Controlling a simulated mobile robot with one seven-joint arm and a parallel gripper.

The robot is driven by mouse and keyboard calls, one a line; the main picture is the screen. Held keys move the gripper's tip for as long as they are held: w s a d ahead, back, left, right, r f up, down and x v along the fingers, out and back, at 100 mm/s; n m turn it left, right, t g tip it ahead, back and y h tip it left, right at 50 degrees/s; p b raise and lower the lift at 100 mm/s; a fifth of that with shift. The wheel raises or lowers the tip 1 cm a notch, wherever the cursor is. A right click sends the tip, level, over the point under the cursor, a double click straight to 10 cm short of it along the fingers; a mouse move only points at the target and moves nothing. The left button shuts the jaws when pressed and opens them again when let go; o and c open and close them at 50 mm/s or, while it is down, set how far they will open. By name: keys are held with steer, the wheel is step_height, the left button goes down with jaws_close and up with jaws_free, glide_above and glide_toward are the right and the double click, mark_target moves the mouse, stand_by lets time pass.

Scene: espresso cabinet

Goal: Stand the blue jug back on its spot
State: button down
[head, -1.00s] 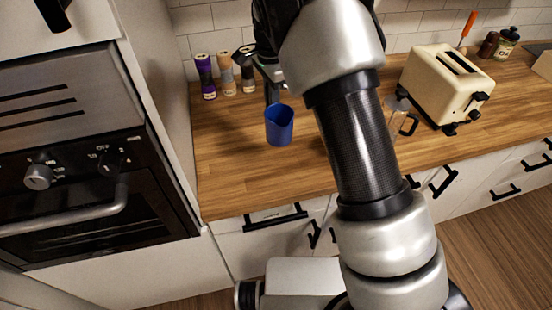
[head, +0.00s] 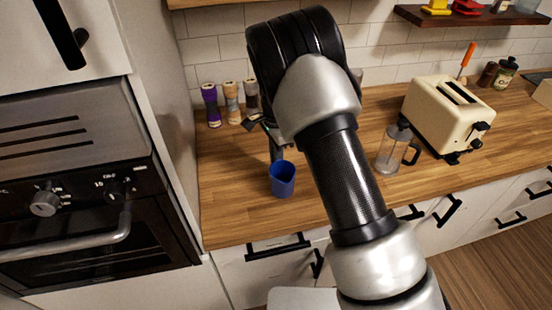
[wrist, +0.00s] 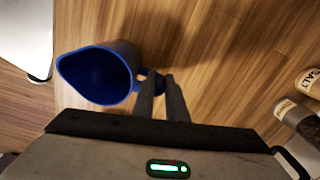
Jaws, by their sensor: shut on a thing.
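The blue jug (head: 282,182) is upright over the wooden counter, left of my arm in the head view. In the wrist view the jug (wrist: 112,72) shows its open, spouted mouth, and it looks empty. My gripper (wrist: 160,86) is shut on the jug's handle, with a finger on either side of it. I cannot tell whether the jug's base touches the counter. No marked spot for the jug is visible.
Spice jars (head: 232,103) stand at the back left against the tiles. A glass press (head: 392,152) and a cream toaster (head: 450,112) stand to the right. An oven cabinet (head: 160,130) bounds the left. The counter (head: 235,205) around the jug is clear.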

steer(key=shift+f, duration=0.15)
steer(key=c, duration=1.8)
jaws_free()
steer(key=shift+o, duration=0.2)
step_height(320, 180, up, 13)
steer(key=shift+f+b, duration=0.15)
steer(key=shift+b, duration=0.15)
steer(key=s+d+r+n+t+y, duration=0.1)
steer(key=s+d+r+n, duration=0.2)
steer(key=s+d+r, duration=0.35)
steer(key=s+d+r+n+t, duration=0.2)
steer(key=s+d+r+n, duration=0.15)
steer(key=s+r, duration=0.5)
steer(key=s+d+n+t, duration=0.1)
steer(key=s+d+n, duration=0.2)
steer(key=s, duration=0.4)
steer(key=s+d+r+n+t+h, duration=0.1)
steer(key=s+d+n, duration=0.2)
steer(key=s, duration=0.5)
steer(key=shift+d+r+t, duration=0.2)
steer(key=shift+r+t, duration=0.05)
steer(key=shift+t, duration=0.05)
